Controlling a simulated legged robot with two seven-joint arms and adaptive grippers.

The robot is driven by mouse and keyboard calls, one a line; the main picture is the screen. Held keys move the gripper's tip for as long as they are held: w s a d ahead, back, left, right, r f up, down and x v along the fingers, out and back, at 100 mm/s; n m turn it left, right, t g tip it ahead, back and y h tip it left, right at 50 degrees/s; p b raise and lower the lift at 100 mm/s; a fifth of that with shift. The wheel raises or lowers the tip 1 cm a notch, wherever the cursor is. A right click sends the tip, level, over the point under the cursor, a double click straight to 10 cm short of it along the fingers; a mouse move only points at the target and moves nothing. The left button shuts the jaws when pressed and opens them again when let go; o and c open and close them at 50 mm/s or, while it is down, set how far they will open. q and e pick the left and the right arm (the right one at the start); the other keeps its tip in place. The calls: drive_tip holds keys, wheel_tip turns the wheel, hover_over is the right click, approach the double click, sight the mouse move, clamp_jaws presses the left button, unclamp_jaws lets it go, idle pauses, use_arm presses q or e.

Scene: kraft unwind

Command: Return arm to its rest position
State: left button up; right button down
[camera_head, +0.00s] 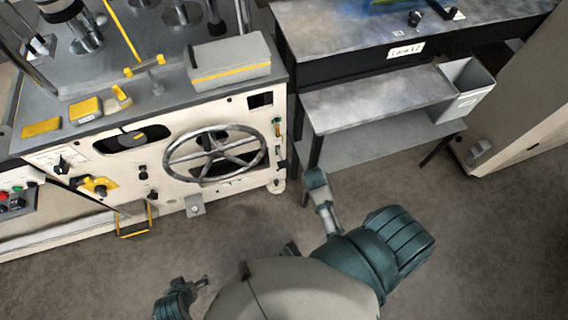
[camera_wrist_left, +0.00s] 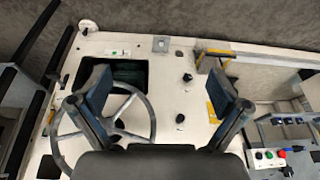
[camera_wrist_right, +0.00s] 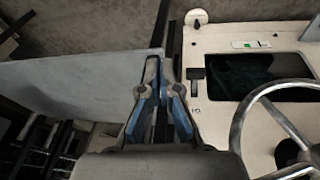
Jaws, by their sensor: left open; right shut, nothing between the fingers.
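My left gripper (camera_wrist_left: 160,95) is open in the left wrist view, its two fingers wide apart with nothing between them. Behind the fingers are the machine's cream front panel (camera_wrist_left: 172,120) and part of its handwheel (camera_wrist_left: 147,104). My right gripper (camera_wrist_right: 160,85) is shut and empty in the right wrist view. It is seen against the gap between a grey table shelf (camera_wrist_right: 80,95) and the machine panel.
The machine (camera_head: 110,160) with its handwheel (camera_head: 215,152) stands at the left. A grey and yellow block (camera_head: 230,62) lies on its top. A metal table (camera_head: 385,30) with a lower shelf (camera_head: 375,100) and a white bin (camera_head: 463,88) is at the right. Open floor (camera_head: 490,230) lies in front.

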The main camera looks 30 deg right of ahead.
use_arm(q)
drive_tip(key=shift+a, duration=0.35)
use_arm(e)
drive_tip(key=shift+a+r, duration=0.1)
drive_tip(key=shift+a, duration=0.25)
use_arm(q)
drive_tip(key=shift+d, duration=0.2)
use_arm(e)
drive_tip(key=shift+d, duration=0.2)
use_arm(q)
drive_tip(key=s+f+g, duration=0.1)
drive_tip(key=s+f, duration=0.2)
drive_tip(key=f, duration=1.1)
drive_tip(key=s+f+g, duration=0.1)
drive_tip(key=s+f, duration=0.1)
drive_tip(key=f, duration=1.2)
drive_tip(key=shift+s+a+f+p, duration=0.3)
drive_tip(key=shift+s+p, duration=0.1)
drive_tip(key=shift+p, duration=0.05)
use_arm(e)
drive_tip(key=s+a+f+n+y, duration=0.1)
drive_tip(key=s+a+f+n, duration=0.2)
drive_tip(key=f, duration=0.7)
drive_tip(key=s+a+f+n+y, duration=0.1)
drive_tip(key=s+a+f+n, duration=0.2)
drive_tip(key=s+a+f, duration=0.5)
drive_tip(key=s+f, duration=0.2)
drive_tip(key=s, duration=0.2)
drive_tip(key=shift+s+f, duration=0.15)
